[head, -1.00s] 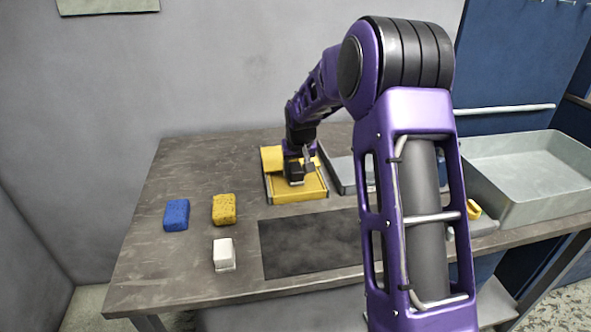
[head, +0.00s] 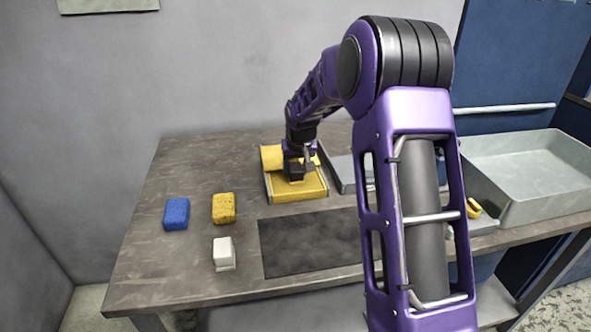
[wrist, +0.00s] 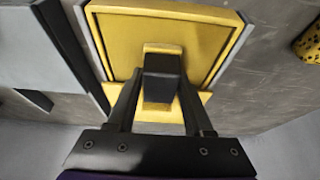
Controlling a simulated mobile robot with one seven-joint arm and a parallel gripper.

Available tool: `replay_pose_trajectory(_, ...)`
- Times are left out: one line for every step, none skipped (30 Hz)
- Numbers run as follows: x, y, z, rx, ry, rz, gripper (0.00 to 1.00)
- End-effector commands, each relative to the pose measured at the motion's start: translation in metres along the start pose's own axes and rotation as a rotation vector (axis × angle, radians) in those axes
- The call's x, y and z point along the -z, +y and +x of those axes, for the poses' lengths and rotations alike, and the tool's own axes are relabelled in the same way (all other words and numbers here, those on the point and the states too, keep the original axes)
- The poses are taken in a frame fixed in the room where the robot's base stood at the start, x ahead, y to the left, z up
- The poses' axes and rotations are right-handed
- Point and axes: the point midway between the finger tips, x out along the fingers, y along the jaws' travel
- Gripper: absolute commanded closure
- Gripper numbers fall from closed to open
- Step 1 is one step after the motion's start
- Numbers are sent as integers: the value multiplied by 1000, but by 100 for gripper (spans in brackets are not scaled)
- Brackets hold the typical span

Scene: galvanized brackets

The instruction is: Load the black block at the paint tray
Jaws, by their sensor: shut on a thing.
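My gripper (wrist: 157,100) is shut on the black block (wrist: 161,78), which sits between its fingers in the wrist view. In the head view my gripper (head: 301,163) and the black block (head: 295,172) are over the paint tray (head: 315,193), a shallow tray with a yellow inside and grey side rims. The tray also shows in the wrist view (wrist: 200,45). A paler yellow part shows around and below the block. Whether the block touches the yellow surface I cannot tell.
Left of the tray lie a blue sponge (head: 176,214), a yellow sponge (head: 224,208) and a white block (head: 223,253). A dark mat (head: 310,243) lies in front of the tray. A large grey basin (head: 530,175) stands at the right. My arm hides part of the table.

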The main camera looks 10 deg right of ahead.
Motion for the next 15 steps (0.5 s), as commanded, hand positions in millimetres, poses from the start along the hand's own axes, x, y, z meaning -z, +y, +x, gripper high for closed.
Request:
replay_pose_trajectory(-1,0,1,0,-3,0,93)
replay_pose_trajectory(-2,0,2,0,-3,0,93)
replay_pose_trajectory(-2,0,2,0,-4,0,93)
replay_pose_trajectory(-2,0,2,0,-4,0,93)
replay_pose_trajectory(-2,0,2,0,-4,0,93)
replay_pose_trajectory(-2,0,2,0,-4,0,93)
replay_pose_trajectory(-2,0,1,0,-4,0,93)
replay_pose_trajectory(-1,0,1,0,-4,0,93)
replay_pose_trajectory(-1,0,0,0,-4,0,93)
replay_pose_trajectory(0,0,-2,0,-4,0,93)
replay_pose_trajectory(0,0,-3,0,-4,0,93)
replay_pose_trajectory(2,0,-6,0,-4,0,93)
replay_pose_trajectory(2,0,-8,0,-3,0,93)
replay_pose_trajectory(4,0,-11,0,-3,0,93)
replay_pose_trajectory(5,0,-14,0,-2,0,93)
